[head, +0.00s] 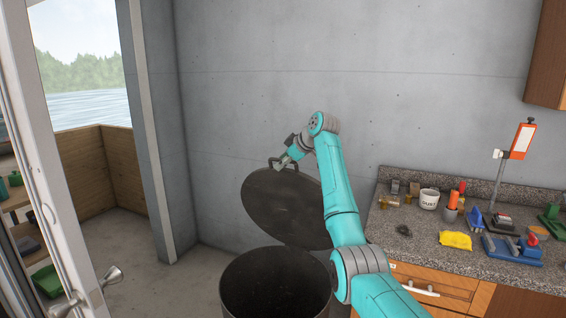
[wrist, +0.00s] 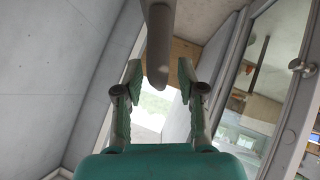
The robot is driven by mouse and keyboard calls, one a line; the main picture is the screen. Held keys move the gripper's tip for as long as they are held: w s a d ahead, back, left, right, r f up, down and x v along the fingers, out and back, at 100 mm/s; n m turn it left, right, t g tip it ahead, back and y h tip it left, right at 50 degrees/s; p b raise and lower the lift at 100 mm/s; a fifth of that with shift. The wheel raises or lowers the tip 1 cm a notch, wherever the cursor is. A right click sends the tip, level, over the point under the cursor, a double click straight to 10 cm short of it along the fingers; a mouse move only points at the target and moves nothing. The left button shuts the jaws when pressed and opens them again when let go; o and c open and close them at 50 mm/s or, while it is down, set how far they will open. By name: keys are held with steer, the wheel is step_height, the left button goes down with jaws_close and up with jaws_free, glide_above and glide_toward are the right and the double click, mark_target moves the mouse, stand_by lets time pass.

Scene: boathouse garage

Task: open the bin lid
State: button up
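The dark round bin (head: 275,284) stands on the floor against the grey wall, its mouth uncovered. Its lid (head: 285,208) is tilted up steeply behind the mouth, with the handle (head: 271,168) at its raised top edge. My gripper (head: 283,161) is at that handle in the head view. In the wrist view my gripper (wrist: 159,72) has its two fingers apart, and a grey bar that looks like the handle (wrist: 158,45) comes down between them with gaps on both sides. My arm hides the lid's right edge.
A granite counter (head: 405,250) with tools, a white cup (head: 429,199) and a yellow cloth-like item (head: 455,240) stands to the right. An open glazed door (head: 55,170) is at the left. Floor between door and bin is clear.

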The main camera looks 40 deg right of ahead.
steer(key=shift+s+r, duration=0.1)
steer(key=v, duration=1.1)
steer(key=shift+s+r, duration=0.2)
steer(key=shift+s, duration=0.1)
